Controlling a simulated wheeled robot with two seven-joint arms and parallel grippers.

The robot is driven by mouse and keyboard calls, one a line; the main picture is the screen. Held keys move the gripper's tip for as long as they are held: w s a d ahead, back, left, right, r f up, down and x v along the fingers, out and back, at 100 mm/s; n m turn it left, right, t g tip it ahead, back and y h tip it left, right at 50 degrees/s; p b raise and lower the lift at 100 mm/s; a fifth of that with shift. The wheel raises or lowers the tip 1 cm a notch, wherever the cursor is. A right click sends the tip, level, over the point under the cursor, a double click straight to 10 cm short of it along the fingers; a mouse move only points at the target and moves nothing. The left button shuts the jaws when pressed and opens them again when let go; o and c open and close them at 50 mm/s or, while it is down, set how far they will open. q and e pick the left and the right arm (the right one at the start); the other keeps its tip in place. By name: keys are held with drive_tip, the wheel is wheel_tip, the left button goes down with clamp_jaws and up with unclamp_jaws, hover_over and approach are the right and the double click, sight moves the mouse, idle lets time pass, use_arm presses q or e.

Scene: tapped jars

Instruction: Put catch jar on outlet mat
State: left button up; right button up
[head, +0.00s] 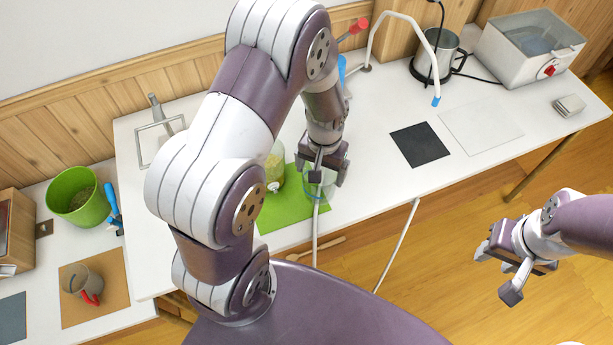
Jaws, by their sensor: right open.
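My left gripper (328,168) points down over the right part of the green mat (292,208). A clear jar with a blue-green rim (327,190) shows just below its fingers, mostly covered; I cannot tell whether they touch or grip it. A larger clear jar with yellowish contents (274,172) stands beside it, partly behind my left arm. I cannot tell for sure which is the catch jar. A dark mat (420,145) lies bare on the white table, near the hanging blue-tipped tube (436,100); which mat is the outlet mat is unclear. My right gripper (503,267) is open and empty over the floor.
A pale outlined mat (480,127) lies bare beside the dark one. A metal jug (438,55) and a grey tank (530,45) stand behind. At left are a green bucket (78,196) and a red-handled glass mug (82,283). A pale hose hangs over the table's front edge.

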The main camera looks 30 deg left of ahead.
sight(311, 167)
use_arm(q)
drive_tip(key=a, duration=0.1)
drive_tip(key=a+f, duration=0.1)
drive_tip(key=shift+w+a+f, duration=0.25)
drive_tip(key=shift+a+f, duration=0.05)
drive_tip(key=shift+a, duration=0.1)
drive_tip(key=shift+a+f+p, duration=0.1)
drive_tip(key=shift+f+p, duration=0.25)
drive_tip(key=shift+f, duration=1.8)
drive_tip(key=shift+f, duration=0.1)
drive_tip(key=o, duration=1.2)
